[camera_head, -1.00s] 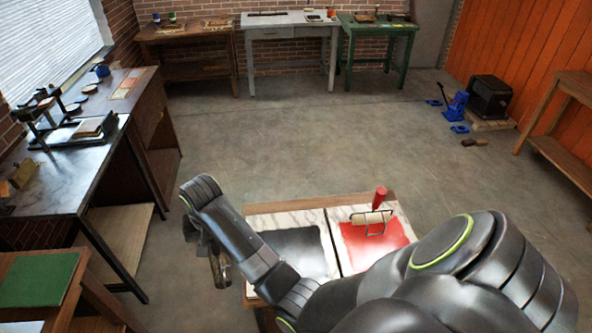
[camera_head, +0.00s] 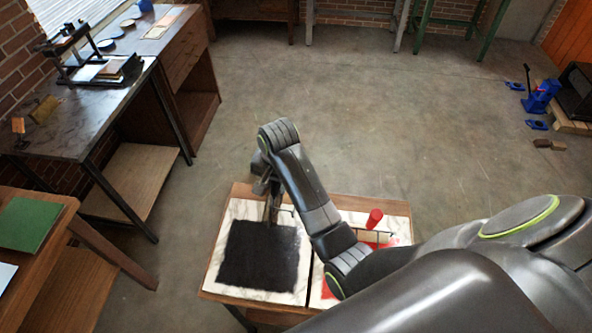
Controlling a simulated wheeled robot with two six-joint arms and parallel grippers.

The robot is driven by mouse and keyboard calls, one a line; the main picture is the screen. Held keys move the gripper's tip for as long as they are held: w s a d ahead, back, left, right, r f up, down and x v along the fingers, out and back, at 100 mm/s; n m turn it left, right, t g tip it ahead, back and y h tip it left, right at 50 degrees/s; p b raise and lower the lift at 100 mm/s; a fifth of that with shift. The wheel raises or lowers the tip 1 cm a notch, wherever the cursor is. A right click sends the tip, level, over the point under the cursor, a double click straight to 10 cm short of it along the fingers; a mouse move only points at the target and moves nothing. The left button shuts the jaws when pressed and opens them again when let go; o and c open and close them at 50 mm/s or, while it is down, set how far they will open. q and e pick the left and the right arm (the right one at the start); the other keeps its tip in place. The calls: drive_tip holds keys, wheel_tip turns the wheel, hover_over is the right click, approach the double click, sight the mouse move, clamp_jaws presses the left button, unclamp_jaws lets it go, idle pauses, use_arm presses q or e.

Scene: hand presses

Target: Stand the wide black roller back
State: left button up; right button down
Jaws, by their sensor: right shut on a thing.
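My right gripper (camera_head: 271,208) points down over the far part of the black ink patch (camera_head: 258,262) on the left marble slab (camera_head: 219,238). It is shut on the wide black roller, which is mostly hidden by the gripper and my arm; a thin dark piece of its frame (camera_head: 288,208) shows just right of the fingers. I cannot tell whether the roller touches the slab. My left gripper is not in view.
A red-handled roller (camera_head: 374,218) stands on the right slab, partly behind my arm. The slabs lie on a small wooden table (camera_head: 240,189). A dark bench (camera_head: 58,135) with a press stands left, and a green-matted table (camera_head: 33,223) at lower left.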

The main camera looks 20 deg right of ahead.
sight(272, 205)
drive_tip(key=a+f, duration=0.1)
drive_tip(key=a, duration=0.1)
drive_tip(key=shift+s+a+f, duration=0.2)
drive_tip(key=shift+a+f, duration=0.15)
drive_tip(key=shift+f, duration=0.05)
drive_tip(key=f, duration=0.1)
drive_tip(key=d+f, duration=0.1)
drive_tip(key=shift+w+d+f, duration=0.1)
drive_tip(key=shift+d+f, duration=0.05)
drive_tip(key=shift+f, duration=0.4)
drive_tip(key=shift+a+f, duration=0.1)
drive_tip(key=shift+a, duration=0.15)
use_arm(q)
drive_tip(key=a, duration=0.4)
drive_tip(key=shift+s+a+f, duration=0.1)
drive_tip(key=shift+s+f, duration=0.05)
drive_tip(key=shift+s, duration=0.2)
use_arm(e)
drive_tip(key=shift+s+d+f, duration=0.1)
drive_tip(key=shift+s, duration=0.1)
